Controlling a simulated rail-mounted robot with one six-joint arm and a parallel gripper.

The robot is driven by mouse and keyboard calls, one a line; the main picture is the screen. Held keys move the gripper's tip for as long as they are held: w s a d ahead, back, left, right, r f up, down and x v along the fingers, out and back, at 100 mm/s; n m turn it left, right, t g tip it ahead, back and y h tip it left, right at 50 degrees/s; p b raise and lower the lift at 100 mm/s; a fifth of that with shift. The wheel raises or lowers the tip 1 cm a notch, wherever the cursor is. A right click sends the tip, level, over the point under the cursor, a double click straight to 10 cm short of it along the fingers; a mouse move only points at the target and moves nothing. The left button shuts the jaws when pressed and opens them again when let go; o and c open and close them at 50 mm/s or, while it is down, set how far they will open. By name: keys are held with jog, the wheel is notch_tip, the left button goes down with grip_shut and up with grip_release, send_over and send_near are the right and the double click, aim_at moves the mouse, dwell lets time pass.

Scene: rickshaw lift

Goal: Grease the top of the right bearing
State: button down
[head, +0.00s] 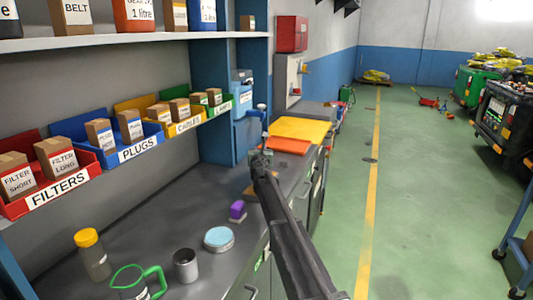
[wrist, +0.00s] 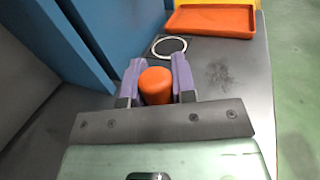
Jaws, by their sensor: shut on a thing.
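My gripper (wrist: 158,68) has two purple fingers, seen in the wrist view, shut on an orange round-topped thing (wrist: 156,86). Only its top shows; the rest is hidden below the fingers, so I cannot tell what it is. Beyond the fingertips, a pale ring (wrist: 169,39) lies on a dark square on the grey bench, apart from my gripper. I cannot tell whether it is a bearing. No bearing can be clearly made out in either view. In the head view my arm reaches over the bench and the fingers are not clear.
An orange tray (head: 287,145) and a yellow tray (head: 300,129) lie on the far bench. Blue panels (wrist: 60,45) rise left of my gripper.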

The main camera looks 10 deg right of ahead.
jog(key=shift+s+d, duration=0.5)
jog(key=shift+d, duration=0.5)
jog(key=shift+s+d, duration=0.5)
jog(key=shift+d, duration=0.5)
jog(key=shift+s+d, duration=0.5)
jog(key=shift+d, duration=0.5)
notch_tip(320, 180, up, 6)
jog(key=p, duration=0.6)
notch_tip(320, 180, up, 3)
jog(key=p, duration=0.3)
